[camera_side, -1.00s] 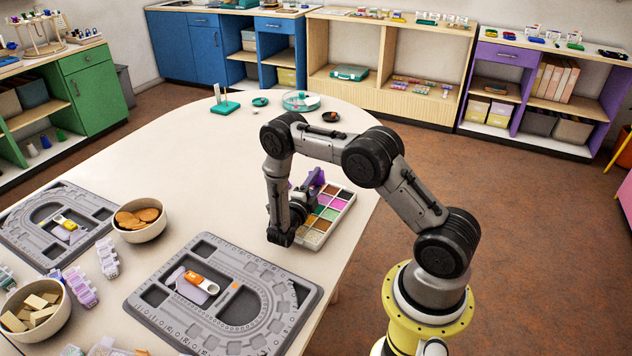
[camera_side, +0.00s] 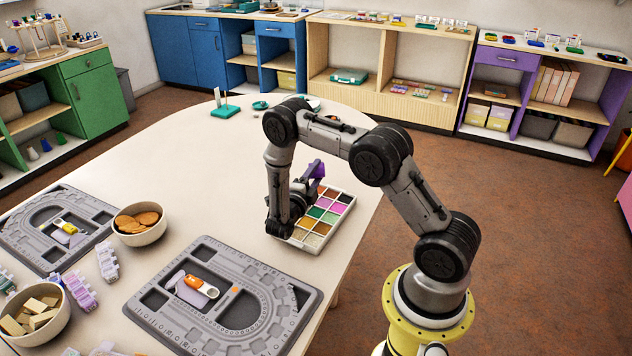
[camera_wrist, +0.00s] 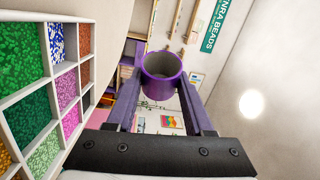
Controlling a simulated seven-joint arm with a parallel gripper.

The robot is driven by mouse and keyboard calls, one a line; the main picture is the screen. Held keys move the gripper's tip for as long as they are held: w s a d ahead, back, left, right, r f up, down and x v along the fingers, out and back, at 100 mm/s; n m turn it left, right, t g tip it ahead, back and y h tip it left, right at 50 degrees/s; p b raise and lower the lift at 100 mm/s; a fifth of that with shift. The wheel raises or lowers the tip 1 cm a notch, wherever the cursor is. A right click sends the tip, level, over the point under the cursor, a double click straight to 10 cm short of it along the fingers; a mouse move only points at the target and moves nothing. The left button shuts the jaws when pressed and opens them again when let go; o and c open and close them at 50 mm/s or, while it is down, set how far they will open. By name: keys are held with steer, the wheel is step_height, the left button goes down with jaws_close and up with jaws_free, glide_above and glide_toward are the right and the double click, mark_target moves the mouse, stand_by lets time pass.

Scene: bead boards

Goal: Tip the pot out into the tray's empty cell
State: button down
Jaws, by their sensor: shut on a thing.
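The purple pot (camera_wrist: 163,78) is between my gripper's purple fingers (camera_wrist: 160,105) in the wrist view. Its open mouth and grey inside face the camera, and I cannot make out any contents. My gripper (camera_side: 315,172) is shut on the pot and tilted, above the far left side of the tray. In the side view the pot is hard to separate from the purple fingers. The white tray (camera_side: 338,225) has several cells of coloured beads, including green, pink, orange and blue-white ones. My arm hides part of it, and I cannot tell which cell is empty.
A grey bead board (camera_side: 215,325) with an orange-handled scoop (camera_side: 201,286) lies front left of the tray. Another board (camera_side: 35,262), a bowl of round discs (camera_side: 139,236) and a bowl of blocks (camera_side: 15,338) are further left. The table behind is mostly clear.

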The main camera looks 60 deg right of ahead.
steer(key=shift+r, duration=0.6)
step_height(320, 180, down, 5)
steer(key=shift+r, duration=0.1)
steer(key=shift+s+f+m, duration=0.1)
steer(key=shift+f+m, duration=0.15)
steer(key=shift+m, duration=0.15)
steer(key=m, duration=0.1)
steer(key=m+y, duration=0.1)
steer(key=m, duration=0.1)
steer(key=shift+s+d+f+y, duration=0.15)
steer(key=shift+s+d+y, duration=0.05)
steer(key=shift+s+y, duration=0.1)
steer(key=m+t+y, duration=0.1)
steer(key=m, duration=0.2)
steer(key=shift+s+d, duration=0.1)
steer(key=shift+s, duration=0.1)
steer(key=m+y, duration=0.1)
steer(key=m+t, duration=0.1)
steer(key=m, duration=0.1)
steer(key=shift+s+r+y, duration=0.1)
steer(key=shift+r+y, duration=0.25)
steer(key=shift+y, duration=0.05)
steer(key=m+t, duration=0.1)
steer(key=m+y, duration=0.1)
steer(key=m, duration=0.1)
steer(key=m+t, duration=0.1)
steer(key=shift+w+r+m+t+y, duration=0.3)
steer(key=shift+r+y, duration=0.05)
steer(key=shift+y, duration=0.05)
